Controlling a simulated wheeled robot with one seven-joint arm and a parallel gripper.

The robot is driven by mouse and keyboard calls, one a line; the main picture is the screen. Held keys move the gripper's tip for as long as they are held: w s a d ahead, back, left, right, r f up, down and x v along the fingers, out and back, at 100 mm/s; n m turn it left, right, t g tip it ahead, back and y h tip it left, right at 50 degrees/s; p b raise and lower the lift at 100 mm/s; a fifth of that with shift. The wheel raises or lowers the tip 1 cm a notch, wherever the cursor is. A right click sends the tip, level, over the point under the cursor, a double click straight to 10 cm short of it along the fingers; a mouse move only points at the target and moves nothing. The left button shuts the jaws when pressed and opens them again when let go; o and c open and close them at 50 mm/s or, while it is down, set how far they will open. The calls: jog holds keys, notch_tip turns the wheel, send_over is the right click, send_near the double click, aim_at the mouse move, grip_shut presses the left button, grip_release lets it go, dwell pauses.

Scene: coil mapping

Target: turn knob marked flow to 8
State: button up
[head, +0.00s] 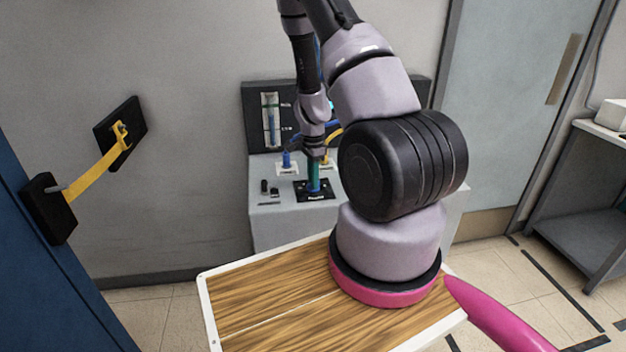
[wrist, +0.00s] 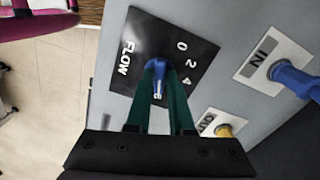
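The flow knob (wrist: 158,88) is blue with a white mark and sits on a black plate (wrist: 136,36) lettered FLOW, with 0, 2 and 4 readable. The white mark is at the knob's lower side in the wrist view; other numbers are hidden behind my fingers. My gripper (wrist: 159,72) has green fingers on both sides of the knob and appears shut on it. In the head view my gripper (head: 314,186) points down onto the black plate (head: 328,193) on the grey console; the knob is hidden there.
A blue IN fitting (wrist: 290,78) and a yellow OUT fitting (wrist: 225,130) stand beside the plate. The console (head: 268,222) has an upright back panel with a gauge (head: 270,120). A wooden-topped surface (head: 260,305) lies in front. A yellow strap (head: 92,172) crosses at left.

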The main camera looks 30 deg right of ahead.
jog(key=shift+o, duration=1.1)
notch_tip(320, 180, up, 11)
jog(key=s+a+r+n+t+y, duration=0.1)
jog(key=s+a+r+n+t, duration=0.2)
jog(key=r, duration=0.7)
jog(key=s+a+r+n+y, duration=0.1)
jog(key=a+r+n, duration=0.3)
jog(key=r, duration=0.6)
jog(key=s+a+r+n+t, duration=0.2)
jog(key=s+a+r+n, duration=0.1)
jog(key=s+r, duration=0.3)
jog(key=s+a+r+n+t, duration=0.2)
jog(key=s+a+r+n, duration=0.1)
jog(key=s+r, duration=0.4)
jog(key=s, duration=0.2)
jog(key=shift+s+r+n, duration=0.15)
jog(key=shift+s+n, duration=0.25)
